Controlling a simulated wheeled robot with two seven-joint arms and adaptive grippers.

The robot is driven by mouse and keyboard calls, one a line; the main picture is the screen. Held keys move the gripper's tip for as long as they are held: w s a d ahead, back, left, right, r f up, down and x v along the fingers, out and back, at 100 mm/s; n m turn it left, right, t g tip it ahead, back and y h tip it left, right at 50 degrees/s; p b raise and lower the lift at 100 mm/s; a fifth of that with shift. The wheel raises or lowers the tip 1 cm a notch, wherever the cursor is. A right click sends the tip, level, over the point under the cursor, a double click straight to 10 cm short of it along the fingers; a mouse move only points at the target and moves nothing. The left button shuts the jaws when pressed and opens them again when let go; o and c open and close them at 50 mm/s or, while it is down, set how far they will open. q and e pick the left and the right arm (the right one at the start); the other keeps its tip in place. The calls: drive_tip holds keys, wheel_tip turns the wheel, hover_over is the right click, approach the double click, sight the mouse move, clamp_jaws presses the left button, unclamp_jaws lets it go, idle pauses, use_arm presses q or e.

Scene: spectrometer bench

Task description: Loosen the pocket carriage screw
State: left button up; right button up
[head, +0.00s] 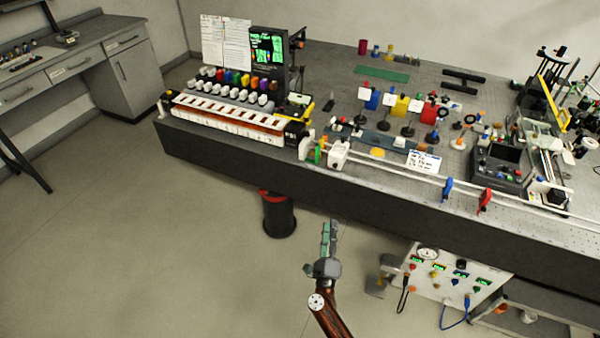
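A long white and brown carriage with a row of pockets (228,116) lies along the bench's front edge at the left. A black knob-like part (165,103) sits at its left end, and a black block (292,132) is at its right end. I cannot make out which small part is the carriage screw. My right gripper (329,228) is in front of the bench, over the floor, below and to the right of the carriage and apart from it. Its fingers point up in the picture and hold nothing visible; their opening is unclear. My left gripper is not in view.
The optical bench (320,75) carries colored bottles, white rails (400,172) with a white block (338,152), a blue clip (447,188) and a red clip (484,200). A black bin (278,217) stands below. A control panel (448,275) is at lower right. Floor at left is clear.

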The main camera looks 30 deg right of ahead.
drive_tip(key=w+d+r+m+g+h+p, duration=0.15)
drive_tip(key=w+r+m+g+p, duration=0.25)
drive_tip(key=r+m+p, duration=0.65)
drive_tip(key=m+g+p, duration=0.1)
drive_tip(key=m+g, duration=0.1)
drive_tip(key=m, duration=0.1)
approach(334, 167)
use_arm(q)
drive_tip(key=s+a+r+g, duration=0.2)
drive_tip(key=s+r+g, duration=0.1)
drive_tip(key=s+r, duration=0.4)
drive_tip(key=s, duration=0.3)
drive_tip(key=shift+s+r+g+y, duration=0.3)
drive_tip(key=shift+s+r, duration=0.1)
use_arm(e)
drive_tip(key=shift+h, duration=0.35)
drive_tip(key=x, duration=0.8)
drive_tip(key=shift+w+f, duration=0.15)
drive_tip(key=shift+c, duration=0.3)
clamp_jaws()
